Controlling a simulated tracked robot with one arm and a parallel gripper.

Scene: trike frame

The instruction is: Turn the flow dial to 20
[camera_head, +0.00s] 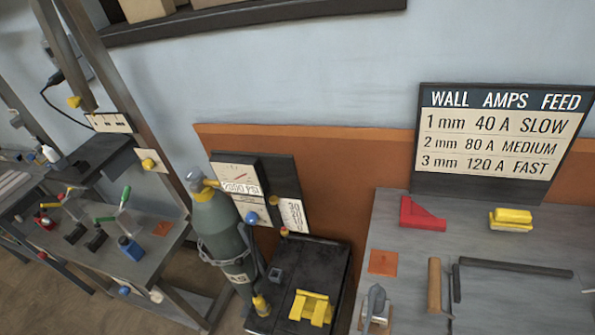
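A dark gauge board (284,178) stands behind a grey-green gas cylinder (218,228), left of centre. A gauge plate on it (240,187) reads about 2000 PSI and has a red needle. A smaller white plate (292,215) at its lower right carries a column of numbers too small to read surely. A blue round knob (251,218) and a small yellow knob (273,200) sit beside that plate. I cannot tell which of them is the flow dial or what its setting is. My gripper does not show in this view.
A black machine (325,262) with a yellow handle (312,307) stands right of the cylinder. A grey workbench (400,225) with a red block (420,215) and an amps chart (500,135) is at right. A cluttered bench (150,265) stands left.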

